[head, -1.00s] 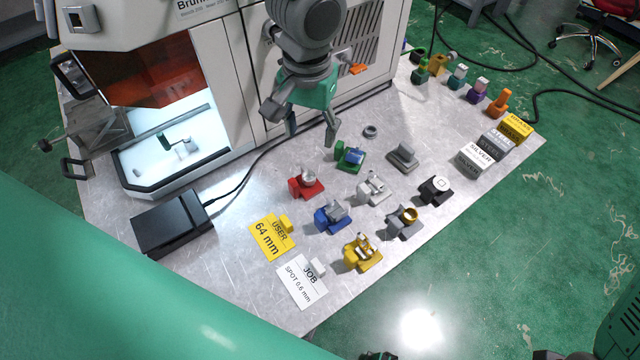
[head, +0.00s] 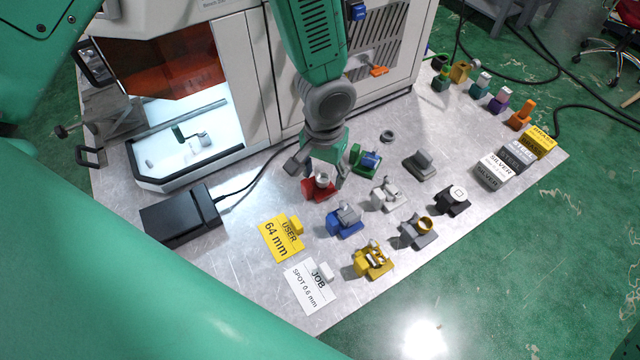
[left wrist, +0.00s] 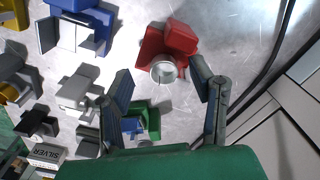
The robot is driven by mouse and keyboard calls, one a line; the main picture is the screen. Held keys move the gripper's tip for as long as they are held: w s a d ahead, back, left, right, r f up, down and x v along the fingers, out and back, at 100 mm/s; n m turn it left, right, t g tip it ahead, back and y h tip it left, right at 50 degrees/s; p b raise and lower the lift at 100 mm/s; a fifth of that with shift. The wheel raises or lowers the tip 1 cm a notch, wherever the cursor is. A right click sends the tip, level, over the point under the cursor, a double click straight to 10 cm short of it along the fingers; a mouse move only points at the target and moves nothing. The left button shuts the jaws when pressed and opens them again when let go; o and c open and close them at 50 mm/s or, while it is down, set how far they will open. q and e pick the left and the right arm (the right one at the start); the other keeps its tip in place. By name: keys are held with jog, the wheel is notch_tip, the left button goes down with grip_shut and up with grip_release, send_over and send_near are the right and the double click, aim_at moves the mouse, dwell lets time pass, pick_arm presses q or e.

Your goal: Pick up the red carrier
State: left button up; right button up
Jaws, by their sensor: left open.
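The red carrier (head: 318,188) stands on the metal table with a silver ring-shaped piece on it. In the left wrist view the red carrier (left wrist: 178,40) lies just beyond the fingertips, a little right of the middle between them. My left gripper (head: 318,172) is open above the red carrier and partly covers it in the head view. My right gripper is not identifiable in these frames.
A green carrier (head: 366,160) and a blue carrier (head: 344,222) stand close to the red one. White, grey, black and yellow carriers fill the right. The machine (head: 250,90) rises behind. A yellow card (head: 280,240) and a black box (head: 180,215) lie on the left.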

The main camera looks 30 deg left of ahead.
pick_arm(q)
jog(key=shift+w+a+f, duration=0.1)
jog(key=shift+a+f, duration=0.15)
jog(key=shift+f, duration=0.7)
jog(key=shift+a, duration=0.1)
pick_arm(e)
jog(key=shift+w+a, duration=0.1)
jog(key=shift+a, duration=0.25)
pick_arm(q)
jog(key=shift+d, duration=0.2)
grip_shut()
jog(key=shift+d, duration=0.1)
pick_arm(e)
jog(key=shift+d, duration=0.25)
pick_arm(q)
jog(key=shift+r, duration=0.1)
